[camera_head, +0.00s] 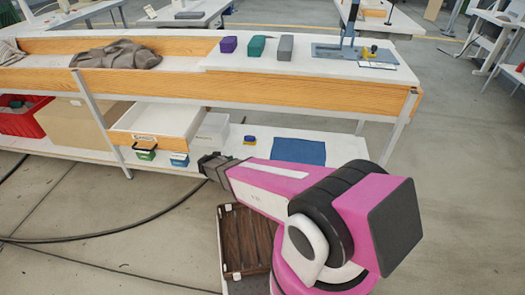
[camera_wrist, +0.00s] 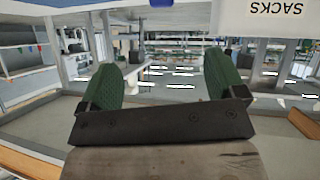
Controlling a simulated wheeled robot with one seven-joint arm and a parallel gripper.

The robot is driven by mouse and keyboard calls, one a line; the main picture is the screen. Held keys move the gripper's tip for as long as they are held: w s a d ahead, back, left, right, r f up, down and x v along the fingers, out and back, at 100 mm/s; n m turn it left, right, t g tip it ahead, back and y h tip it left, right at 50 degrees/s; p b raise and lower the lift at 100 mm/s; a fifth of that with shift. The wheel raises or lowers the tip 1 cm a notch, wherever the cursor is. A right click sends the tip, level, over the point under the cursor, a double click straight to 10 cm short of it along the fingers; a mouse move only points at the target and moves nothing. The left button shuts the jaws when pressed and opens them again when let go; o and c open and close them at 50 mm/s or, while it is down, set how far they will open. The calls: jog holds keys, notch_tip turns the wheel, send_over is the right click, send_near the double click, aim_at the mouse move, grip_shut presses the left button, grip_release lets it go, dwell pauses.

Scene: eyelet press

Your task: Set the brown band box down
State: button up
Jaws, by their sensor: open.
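My gripper (camera_head: 207,164) is at the front edge of the bench's lower shelf, just right of the white-lined drawer. In the wrist view its two green pads stand wide apart, so it is open (camera_wrist: 163,78), and nothing shows between them. I cannot pick out a box with a brown band for certain in either view. On the bench top stand a purple block (camera_head: 228,44), a green block (camera_head: 257,46) and a grey block (camera_head: 285,47), apart from my gripper. The area behind my arm is hidden.
The open drawer (camera_head: 165,118) and a blue mat (camera_head: 298,151) are close by. A small blue-and-yellow item (camera_head: 250,140) lies on the lower shelf. A dark brown slatted crate (camera_head: 236,225) is below my arm. A SACKS label (camera_wrist: 281,9) appears upside down. Cables cross the floor.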

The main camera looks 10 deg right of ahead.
jog(key=s+d+r+n+g+y, duration=0.1)
jog(key=s+d+r+g, duration=0.3)
jog(key=s+d+r, duration=0.4)
jog(key=s+d+r+g+y, duration=0.1)
jog(key=s+d+r+g, duration=0.5)
jog(key=d, duration=0.5)
jog(key=s+d+r+n+y, duration=0.1)
jog(key=s+r+n+y, duration=0.2)
jog(key=s+r, duration=0.4)
jog(key=shift+d+r+n+y, duration=0.2)
jog(key=shift+r+n+y, duration=0.1)
jog(key=shift+r+y, duration=0.35)
